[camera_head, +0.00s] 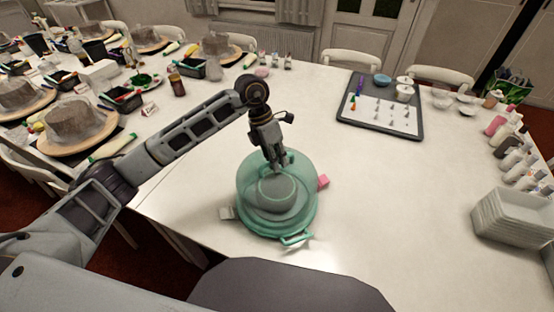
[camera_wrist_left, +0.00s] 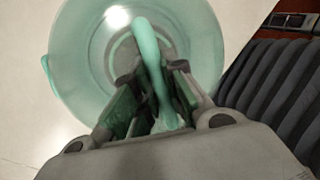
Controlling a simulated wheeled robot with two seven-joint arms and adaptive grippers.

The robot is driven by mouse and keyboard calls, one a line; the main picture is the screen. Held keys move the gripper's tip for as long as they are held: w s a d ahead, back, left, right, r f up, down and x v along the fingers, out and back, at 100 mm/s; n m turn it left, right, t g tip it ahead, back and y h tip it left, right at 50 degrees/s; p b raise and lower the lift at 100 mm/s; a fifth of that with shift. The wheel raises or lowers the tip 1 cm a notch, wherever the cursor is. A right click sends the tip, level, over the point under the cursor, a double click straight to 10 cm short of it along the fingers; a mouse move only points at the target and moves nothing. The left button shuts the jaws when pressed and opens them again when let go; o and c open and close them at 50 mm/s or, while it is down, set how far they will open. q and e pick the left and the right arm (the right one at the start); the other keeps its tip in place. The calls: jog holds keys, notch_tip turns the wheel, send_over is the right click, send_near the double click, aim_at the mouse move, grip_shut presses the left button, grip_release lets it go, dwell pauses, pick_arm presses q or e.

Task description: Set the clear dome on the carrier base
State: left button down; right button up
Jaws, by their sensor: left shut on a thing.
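Of the green carrier base, a handle (camera_head: 296,239) sticks out at the front. I cannot tell whether the dome's rim touches the base all round. My left gripper (camera_head: 275,160) reaches down from above onto the dome's top. In the left wrist view the gripper (camera_wrist_left: 152,112) is shut on the dome's green handle (camera_wrist_left: 148,48), with the round dome (camera_wrist_left: 82,62) beyond it. My right gripper is in neither view.
A dark tray (camera_head: 345,122) with small nozzles lies at the back right. White stacked trays (camera_head: 513,218) and bottles line the right edge. The white table is clear right of the carrier.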

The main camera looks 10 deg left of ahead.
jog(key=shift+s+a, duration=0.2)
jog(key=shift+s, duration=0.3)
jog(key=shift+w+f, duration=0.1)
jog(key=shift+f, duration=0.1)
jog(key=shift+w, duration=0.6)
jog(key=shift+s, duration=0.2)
pick_arm(q)
jog(key=shift+b, duration=0.3)
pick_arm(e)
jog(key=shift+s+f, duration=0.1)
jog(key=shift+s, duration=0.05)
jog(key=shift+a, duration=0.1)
